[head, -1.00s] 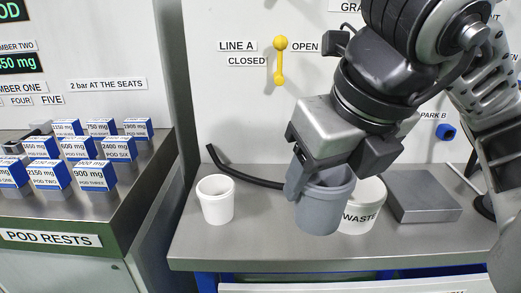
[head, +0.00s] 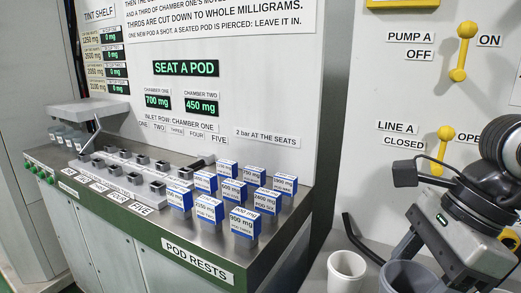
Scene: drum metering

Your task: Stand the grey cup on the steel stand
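The grey cup (head: 404,279) is at the bottom right of the head view, cut off by the lower edge. My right gripper (head: 437,260) reaches in from the right, tilted, and appears shut on this cup. One finger shows at the cup's far side; the other is largely hidden by the gripper body. I cannot tell whether the cup is clear of the bench. The steel stand is not in view. My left gripper is not in view.
A white cup (head: 346,273) stands just left of the grey cup. A black bent tube (head: 362,242) lies behind it. Pod boxes (head: 245,228) stand on the pod rests counter at left. Yellow levers (head: 443,150) are on the wall panel.

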